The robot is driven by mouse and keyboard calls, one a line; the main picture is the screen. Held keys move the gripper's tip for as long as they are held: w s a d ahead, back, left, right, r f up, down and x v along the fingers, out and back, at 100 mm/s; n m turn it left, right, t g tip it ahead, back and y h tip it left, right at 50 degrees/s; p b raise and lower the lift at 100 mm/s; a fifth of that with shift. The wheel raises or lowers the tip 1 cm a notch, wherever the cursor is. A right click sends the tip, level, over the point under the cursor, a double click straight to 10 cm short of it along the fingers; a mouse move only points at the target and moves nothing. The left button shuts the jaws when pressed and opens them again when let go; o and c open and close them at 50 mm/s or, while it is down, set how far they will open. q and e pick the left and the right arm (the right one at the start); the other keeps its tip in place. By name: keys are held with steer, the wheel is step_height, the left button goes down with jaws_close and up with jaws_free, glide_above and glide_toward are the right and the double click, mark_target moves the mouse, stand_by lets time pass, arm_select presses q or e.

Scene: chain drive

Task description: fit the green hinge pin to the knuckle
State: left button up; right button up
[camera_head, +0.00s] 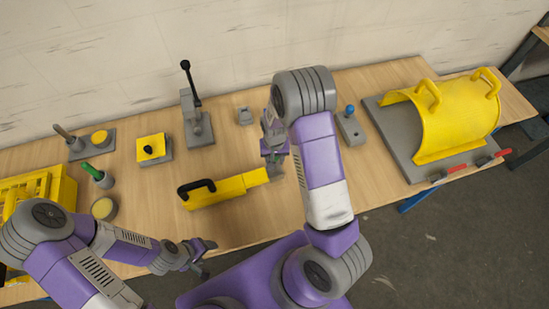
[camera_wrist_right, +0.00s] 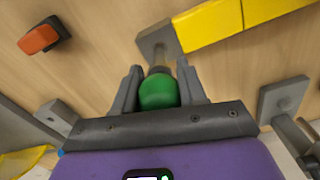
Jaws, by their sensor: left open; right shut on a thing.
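The green hinge pin's round head (camera_wrist_right: 158,92) is gripped between the fingers of my right gripper (camera_wrist_right: 160,88). Its grey shaft points away toward the grey knuckle (camera_wrist_right: 158,40) at the end of a yellow arm. In the head view the knuckle (camera_head: 275,172) is just below my right gripper (camera_head: 273,150), which hides the pin there. The shaft overlaps the knuckle's edge in the wrist view; I cannot tell whether it is in the hole. My left gripper (camera_head: 206,256) is open and empty near the table's front edge, apart from the yellow arm.
The yellow arm (camera_head: 225,190) has a black handle. A lever press (camera_head: 198,128), a small grey block (camera_head: 245,116) and a blue-knobbed fixture (camera_head: 350,127) stand behind and right. A yellow crate (camera_head: 40,186) is at left, a yellow cover (camera_head: 455,115) at right. An orange-red block (camera_wrist_right: 42,36) shows in the wrist view.

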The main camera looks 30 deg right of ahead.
steer(key=shift+f+b, duration=2.55)
steer(key=shift+f, duration=0.55)
steer(key=o, duration=1.2)
step_height(320, 180, up, 8)
steer(key=shift+f+p, duration=0.2)
steer(key=shift+p, duration=0.15)
